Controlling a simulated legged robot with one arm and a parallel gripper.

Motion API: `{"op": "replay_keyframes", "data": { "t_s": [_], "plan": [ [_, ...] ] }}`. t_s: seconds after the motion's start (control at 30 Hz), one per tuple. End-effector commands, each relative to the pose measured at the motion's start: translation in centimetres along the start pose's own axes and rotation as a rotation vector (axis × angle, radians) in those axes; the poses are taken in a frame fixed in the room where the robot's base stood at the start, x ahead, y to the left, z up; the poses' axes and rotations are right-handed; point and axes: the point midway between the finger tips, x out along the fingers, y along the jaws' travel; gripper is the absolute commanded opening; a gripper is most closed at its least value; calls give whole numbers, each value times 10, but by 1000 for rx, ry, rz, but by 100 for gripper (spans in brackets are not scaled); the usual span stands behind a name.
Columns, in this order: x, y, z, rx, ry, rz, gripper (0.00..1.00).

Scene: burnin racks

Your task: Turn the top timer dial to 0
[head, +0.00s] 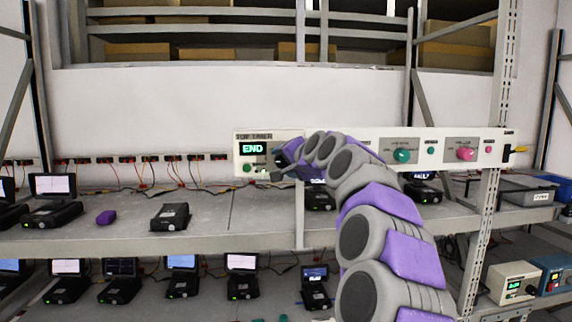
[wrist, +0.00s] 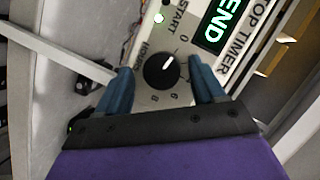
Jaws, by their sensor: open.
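The top timer panel is a white box with a green-lit display reading END (head: 252,148), seen at the left end of the white control strip in the head view. In the wrist view the black round timer dial (wrist: 160,73) has a white pointer line angled up and right, roughly toward the printed 0.
The control strip continues right with a green knob (head: 402,156) and a pink knob (head: 466,154). Below it, a grey shelf (head: 120,238) carries several black devices with screens, loose cables and a purple block (head: 106,217). A perforated upright (head: 488,225) stands at right.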

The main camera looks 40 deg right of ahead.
Motion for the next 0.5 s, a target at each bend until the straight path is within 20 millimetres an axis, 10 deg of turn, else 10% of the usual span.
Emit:
{"op": "replay_keyframes", "data": {
  "t_s": [0.5],
  "plan": [
    [-88, 1, -1, 0, 2, -2, 68]
  ]
}}
